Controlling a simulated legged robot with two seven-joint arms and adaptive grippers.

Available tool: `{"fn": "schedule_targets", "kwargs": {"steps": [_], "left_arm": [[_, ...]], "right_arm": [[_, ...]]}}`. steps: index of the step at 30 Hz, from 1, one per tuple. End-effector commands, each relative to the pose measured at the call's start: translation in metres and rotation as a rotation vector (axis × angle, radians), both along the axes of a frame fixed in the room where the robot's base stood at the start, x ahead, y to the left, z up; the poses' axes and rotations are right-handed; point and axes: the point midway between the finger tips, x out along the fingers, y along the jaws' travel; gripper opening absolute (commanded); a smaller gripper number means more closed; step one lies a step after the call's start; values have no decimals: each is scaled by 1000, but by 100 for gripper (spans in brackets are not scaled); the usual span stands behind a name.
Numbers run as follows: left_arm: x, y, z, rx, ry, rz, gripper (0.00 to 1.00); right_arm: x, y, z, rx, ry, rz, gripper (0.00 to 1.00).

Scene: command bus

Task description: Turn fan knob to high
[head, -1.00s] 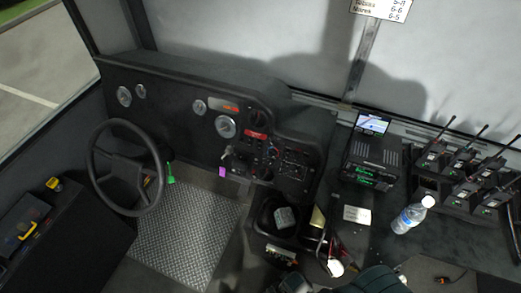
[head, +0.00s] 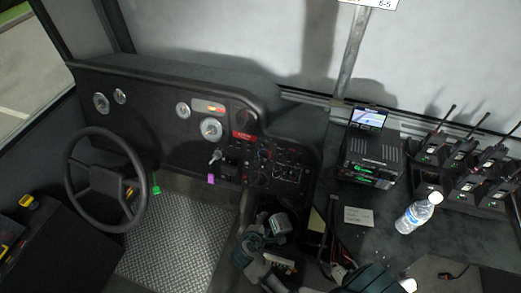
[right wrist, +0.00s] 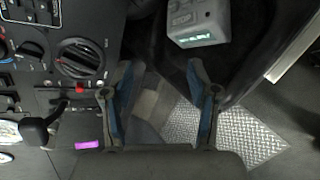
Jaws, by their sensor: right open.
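The large round black dial (right wrist: 80,58), which looks like the fan knob, sits on the dashboard at the left of the right wrist view. It is small in the head view (head: 256,180), and its setting is too unclear to read. My right gripper (head: 256,247) is low in front of the centre console, below the dial. In the right wrist view its two blue-lined fingers (right wrist: 162,92) are spread wide with nothing between them. The dial is to the left of the fingers, apart from them. My left gripper does not show.
A grey box with a lit display (right wrist: 200,22) is close beyond the fingers. A black lever (right wrist: 42,125) and a purple tag (right wrist: 90,144) are near the dial. The steering wheel (head: 68,180) is left; a bottle (head: 415,213) and radios (head: 462,180) are right.

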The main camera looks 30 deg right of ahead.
Motion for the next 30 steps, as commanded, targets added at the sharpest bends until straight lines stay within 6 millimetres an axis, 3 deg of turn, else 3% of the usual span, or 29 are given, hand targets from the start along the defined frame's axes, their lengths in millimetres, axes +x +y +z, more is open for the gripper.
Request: {"fn": "schedule_targets", "kwargs": {"steps": [1, 4, 7, 9, 11, 17, 24, 30], "left_arm": [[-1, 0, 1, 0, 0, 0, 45], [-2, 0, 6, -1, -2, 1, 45], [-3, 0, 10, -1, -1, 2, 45], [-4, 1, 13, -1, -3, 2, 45], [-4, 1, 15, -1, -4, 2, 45], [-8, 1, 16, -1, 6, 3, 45], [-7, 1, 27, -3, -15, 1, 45], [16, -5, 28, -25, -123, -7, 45]], "right_arm": [[25, 6, 26, -135, 9, 51, 59], [61, 18, 87, -437, 65, 121, 59], [81, 31, 140, -670, 120, 137, 59], [87, 40, 167, -778, 150, 134, 59], [90, 44, 182, -839, 168, 128, 59], [98, 35, 193, -889, 186, 121, 59], [123, -12, 192, -887, 184, 119, 59], [147, -53, 192, -888, 185, 120, 59]]}}
